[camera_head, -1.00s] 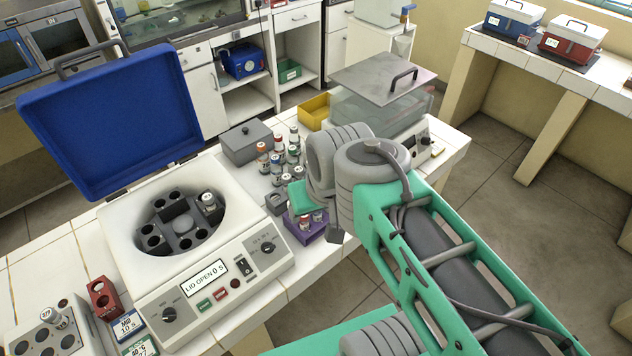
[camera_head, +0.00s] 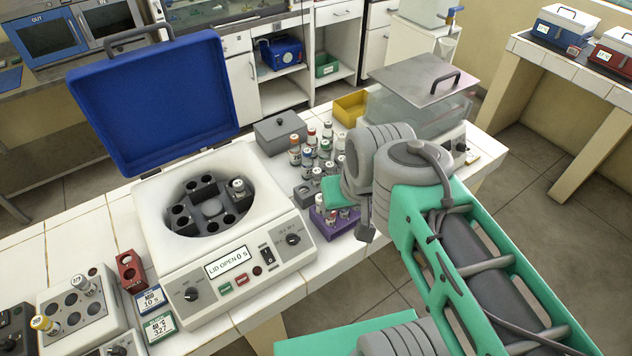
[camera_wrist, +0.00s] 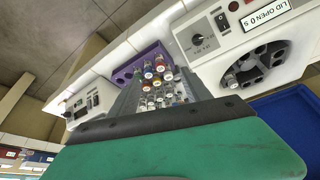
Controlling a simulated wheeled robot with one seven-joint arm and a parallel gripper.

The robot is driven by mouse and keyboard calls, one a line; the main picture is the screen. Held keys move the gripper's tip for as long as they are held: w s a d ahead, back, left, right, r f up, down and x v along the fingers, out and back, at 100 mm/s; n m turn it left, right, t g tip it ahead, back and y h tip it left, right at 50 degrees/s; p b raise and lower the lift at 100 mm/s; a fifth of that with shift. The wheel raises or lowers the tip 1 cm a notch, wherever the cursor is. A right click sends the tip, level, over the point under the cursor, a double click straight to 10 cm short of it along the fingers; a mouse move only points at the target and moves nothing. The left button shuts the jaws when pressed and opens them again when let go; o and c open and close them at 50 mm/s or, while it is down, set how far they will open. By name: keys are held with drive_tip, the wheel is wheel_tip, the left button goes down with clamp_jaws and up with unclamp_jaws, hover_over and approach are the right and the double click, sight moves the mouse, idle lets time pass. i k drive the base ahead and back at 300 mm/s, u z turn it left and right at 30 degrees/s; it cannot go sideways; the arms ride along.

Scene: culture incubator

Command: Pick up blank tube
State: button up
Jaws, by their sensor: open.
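I cannot tell which tube is the blank one. Several capped tubes (camera_head: 311,153) stand in a grey rack right of the centrifuge, and more stand in a purple rack (camera_head: 331,228) in front of it. One white-capped tube (camera_head: 238,187) stands in the open centrifuge (camera_head: 150,215); it also shows in the wrist view (camera_wrist: 232,82). A white-capped tube (camera_head: 84,285) and a yellow-capped tube (camera_head: 44,324) stand at far left. My gripper (camera_wrist: 160,75) is open, with rack tubes visible between its fingers and apparently beyond them. In the head view my wrist hides most of it.
The centrifuge's blue lid (camera_head: 152,105) stands raised behind the rotor. A grey lidded box (camera_head: 280,133), a yellow bin (camera_head: 350,108) and a clear lidded bath (camera_head: 410,110) stand behind the racks. A small red rack (camera_head: 130,270) is left of the centrifuge.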

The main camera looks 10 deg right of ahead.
sight(316, 172)
drive_tip(key=u, duration=4.3)
drive_tip(key=k, duration=1.3)
drive_tip(key=z, duration=0.95)
drive_tip(key=i, duration=0.5)
drive_tip(key=z, duration=0.1)
